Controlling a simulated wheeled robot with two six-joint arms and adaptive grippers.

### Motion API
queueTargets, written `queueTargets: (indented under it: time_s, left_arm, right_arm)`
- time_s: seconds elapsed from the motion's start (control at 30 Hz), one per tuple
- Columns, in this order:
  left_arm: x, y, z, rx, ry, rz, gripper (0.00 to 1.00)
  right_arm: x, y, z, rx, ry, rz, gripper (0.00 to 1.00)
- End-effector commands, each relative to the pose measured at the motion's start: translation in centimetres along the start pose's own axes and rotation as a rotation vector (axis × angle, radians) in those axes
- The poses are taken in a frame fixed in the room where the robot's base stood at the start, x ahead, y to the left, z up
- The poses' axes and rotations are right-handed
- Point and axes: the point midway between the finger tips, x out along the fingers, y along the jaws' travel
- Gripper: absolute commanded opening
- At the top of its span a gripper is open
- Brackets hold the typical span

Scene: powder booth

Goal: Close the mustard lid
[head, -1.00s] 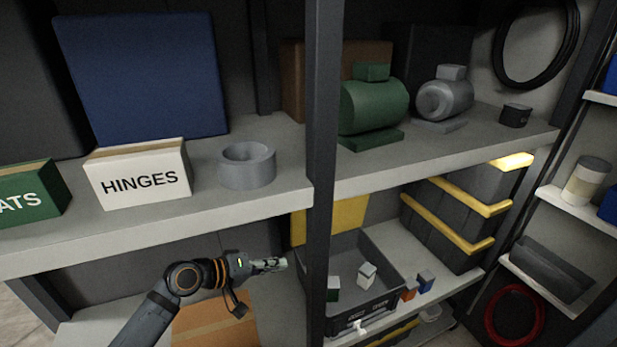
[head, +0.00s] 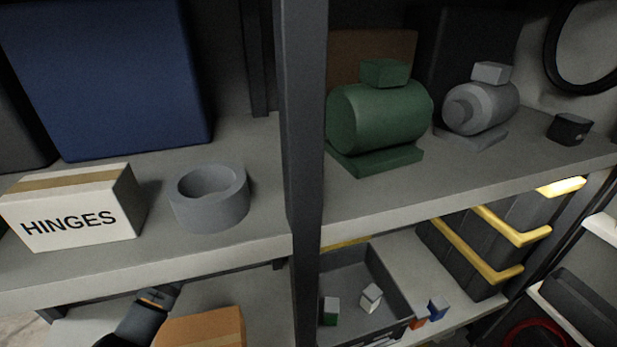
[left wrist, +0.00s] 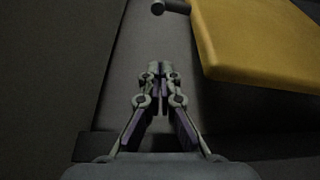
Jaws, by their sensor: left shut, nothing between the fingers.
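The mustard lid (left wrist: 262,40) fills the upper right of the left wrist view as a flat yellow panel. In the head view only a thin strip of it (head: 346,243) shows under the upper shelf edge, at the back of the open dark grey bin (head: 398,287). The bin holds a green-and-white block (head: 331,311) and a whitish block (head: 371,296). My left gripper (left wrist: 160,68) is shut and empty, left of the lid's near corner and apart from it in the picture. It is hidden in the head view.
A dark upright post (head: 303,170) stands left of the bin. The upper shelf (head: 265,245) overhangs it and carries a HINGES box (head: 75,220), a grey ring (head: 208,205) and a green motor (head: 380,115). An orange-brown box (head: 205,328) sits below left. A short grey cylinder (left wrist: 172,6) shows beside the lid.

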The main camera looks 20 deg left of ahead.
Motion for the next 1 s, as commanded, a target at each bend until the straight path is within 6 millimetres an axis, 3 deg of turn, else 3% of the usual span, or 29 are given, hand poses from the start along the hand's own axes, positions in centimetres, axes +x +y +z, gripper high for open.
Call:
queueTargets:
  time_s: [0.23, 0.5, 1.0]
  left_arm:
    - [5.4, 0.3, 0.2, -0.002, -0.003, 0.003, 0.0]
    - [3.7, 0.1, 3.5, 0.002, -0.001, -0.002, 0.0]
    - [3.4, -0.6, 4.2, 0.024, -0.001, 0.007, 0.0]
  right_arm:
    - [-1.0, 0.0, 0.0, 0.0, -0.002, 0.0, 0.64]
    - [-2.6, 0.1, -0.3, 0.0, 0.0, -0.001, 0.64]
    - [-1.8, 0.1, -0.2, 0.0, 0.0, -0.001, 0.64]
